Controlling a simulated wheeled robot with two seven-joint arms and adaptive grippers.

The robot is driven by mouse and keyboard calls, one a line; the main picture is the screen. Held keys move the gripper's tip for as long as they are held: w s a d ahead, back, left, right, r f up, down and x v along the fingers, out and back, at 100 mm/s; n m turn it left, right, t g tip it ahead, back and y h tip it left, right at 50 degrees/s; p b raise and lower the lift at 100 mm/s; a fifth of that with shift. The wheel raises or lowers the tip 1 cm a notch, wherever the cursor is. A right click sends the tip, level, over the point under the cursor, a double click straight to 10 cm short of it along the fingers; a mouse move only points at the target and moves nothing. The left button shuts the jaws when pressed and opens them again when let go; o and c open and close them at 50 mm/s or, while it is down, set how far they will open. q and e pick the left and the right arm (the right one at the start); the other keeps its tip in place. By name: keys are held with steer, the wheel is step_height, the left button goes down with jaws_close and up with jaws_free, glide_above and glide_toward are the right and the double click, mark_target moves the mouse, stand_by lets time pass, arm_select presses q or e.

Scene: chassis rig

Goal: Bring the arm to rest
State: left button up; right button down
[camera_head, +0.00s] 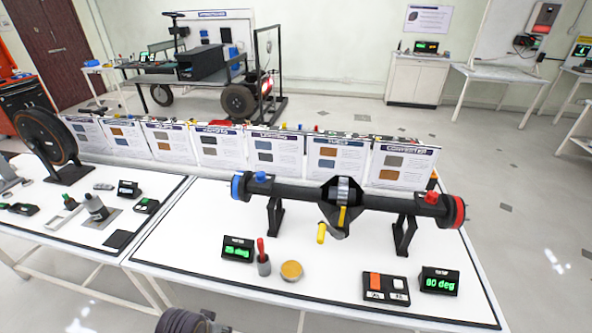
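A dark ribbed part of my own arm, apparently the body of my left gripper (190,321), shows at the bottom edge, left of centre. It is in front of and below the white table (190,243). Its fingers are cut off by the frame edge, so I cannot see whether it is open or shut, or whether it holds anything. My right gripper is not in view.
A black axle (300,194) with blue and red ends rests on two stands on the table. In front are a red-handled tool (262,255), a yellow-brown dish (291,270), green displays (440,281) and a switch box (385,288). Info cards (280,152) line the back.

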arm_select(q)
steer(key=s+a+f, duration=0.1)
steer(key=s+f, duration=0.2)
steer(key=f, duration=0.8)
steer(key=s+a+f+g, duration=0.1)
steer(key=s+f, duration=0.2)
steer(key=f, duration=0.9)
steer(key=s+a+f, duration=0.1)
steer(key=s+f, duration=0.1)
steer(key=f, duration=0.9)
steer(key=s+a+f, duration=0.2)
steer(key=s+f, duration=0.4)
steer(key=s, duration=0.2)
steer(key=s+a+f+g, duration=0.1)
steer(key=s+a+f, duration=0.2)
steer(key=s, duration=0.6)
step_height(320, 180, down, 3)
steer(key=shift+r+m+y, duration=0.1)
steer(key=shift+m+y, duration=0.2)
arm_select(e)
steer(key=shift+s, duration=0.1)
